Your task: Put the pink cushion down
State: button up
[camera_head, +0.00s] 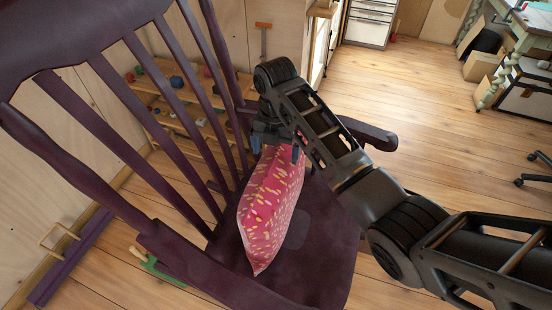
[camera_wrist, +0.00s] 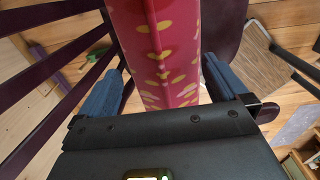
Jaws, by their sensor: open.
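The pink cushion (camera_head: 270,209) has yellow and pale spots. It stands on edge on the seat of a dark purple rocking chair (camera_head: 318,262), close to the slatted back. My gripper (camera_head: 276,146) is at the cushion's upper end. In the wrist view, the cushion (camera_wrist: 160,50) lies between my two blue-grey fingers (camera_wrist: 160,82), with a gap visible at the left finger and a small one at the right. The gripper is open. The cushion's far side is hidden.
The chair's slatted back (camera_head: 130,95) rises on the left, and an armrest (camera_head: 368,134) lies behind my arm. A low wooden shelf (camera_head: 185,110) with small coloured items stands behind the slats. A table (camera_head: 530,40) stands at the upper right.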

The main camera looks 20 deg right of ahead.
notch_tip(320, 180, up, 8)
jog(key=shift+f+p, duration=0.1)
jog(key=shift+p, duration=0.45)
